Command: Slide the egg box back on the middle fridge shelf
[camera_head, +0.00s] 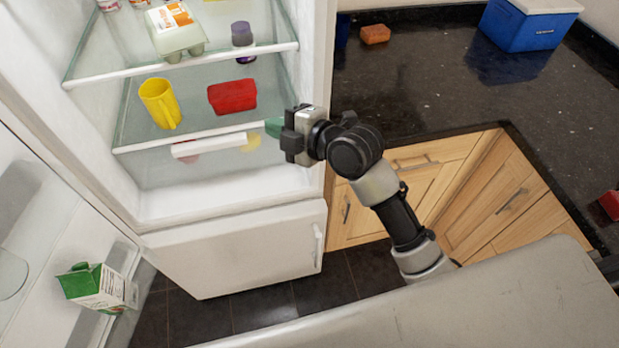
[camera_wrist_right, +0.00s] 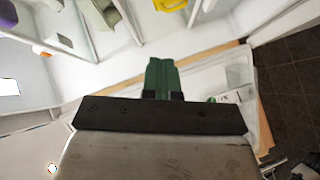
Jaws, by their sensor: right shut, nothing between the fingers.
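The egg box (camera_head: 178,38), pale green-grey with an orange and white label, sits on the upper of the glass fridge shelves (camera_head: 85,80) that show in the head view, close to its white front edge. My right gripper (camera_head: 273,127) is in front of the fridge's right side, below and to the right of the egg box and well apart from it. Its green fingers are together with nothing between them, as the right wrist view (camera_wrist_right: 162,78) also shows. My left gripper is in neither view.
A purple-capped bottle (camera_head: 243,38) stands right of the egg box. A yellow mug (camera_head: 160,102) and a red block-like item (camera_head: 232,96) are on the shelf below. The open fridge door (camera_head: 40,215) at left holds a green and white carton (camera_head: 97,287).

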